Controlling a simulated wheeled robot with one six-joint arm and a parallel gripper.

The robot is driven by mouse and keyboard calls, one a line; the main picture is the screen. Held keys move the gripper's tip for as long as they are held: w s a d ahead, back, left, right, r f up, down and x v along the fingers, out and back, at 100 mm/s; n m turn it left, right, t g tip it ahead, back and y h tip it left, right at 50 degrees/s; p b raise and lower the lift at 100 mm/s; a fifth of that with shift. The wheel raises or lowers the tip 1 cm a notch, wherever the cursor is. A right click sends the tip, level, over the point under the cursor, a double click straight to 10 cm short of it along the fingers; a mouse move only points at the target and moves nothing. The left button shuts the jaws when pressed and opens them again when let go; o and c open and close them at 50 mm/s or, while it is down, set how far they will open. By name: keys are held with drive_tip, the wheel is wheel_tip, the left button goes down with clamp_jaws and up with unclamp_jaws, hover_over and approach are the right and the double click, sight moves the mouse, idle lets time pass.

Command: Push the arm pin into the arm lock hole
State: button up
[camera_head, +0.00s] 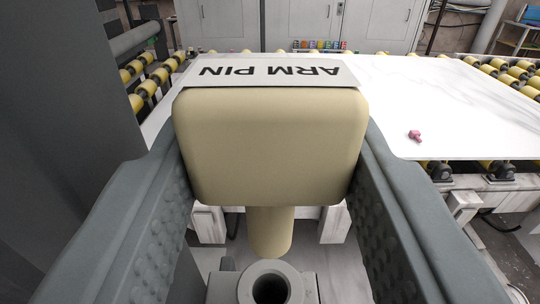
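The arm pin (270,150) has a large cream block head with a white label reading "ARM PIN", seen upside down. My gripper (270,165) is shut on the head, with one grey textured finger on each side. The pin's round cream shaft (270,232) points down from the head. The arm lock hole (270,288) is a dark round opening in a grey metal collar, at the bottom middle of the view. The shaft's lower end appears close above and behind the collar in the picture; I cannot tell the exact gap.
A white stone slab (440,100) lies behind on yellow rollers (145,90). A small pink object (414,136) lies on the slab. Grey cabinets (300,22) and a row of small coloured items (320,45) stand at the back.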

sight(270, 248)
drive_tip(key=shift+f, duration=2.1)
drive_tip(key=shift+f, duration=2.85)
drive_tip(key=o, duration=1.2)
drive_tip(key=shift+s, duration=0.1)
drive_tip(key=s, duration=1.7)
drive_tip(key=shift+s, duration=0.15)
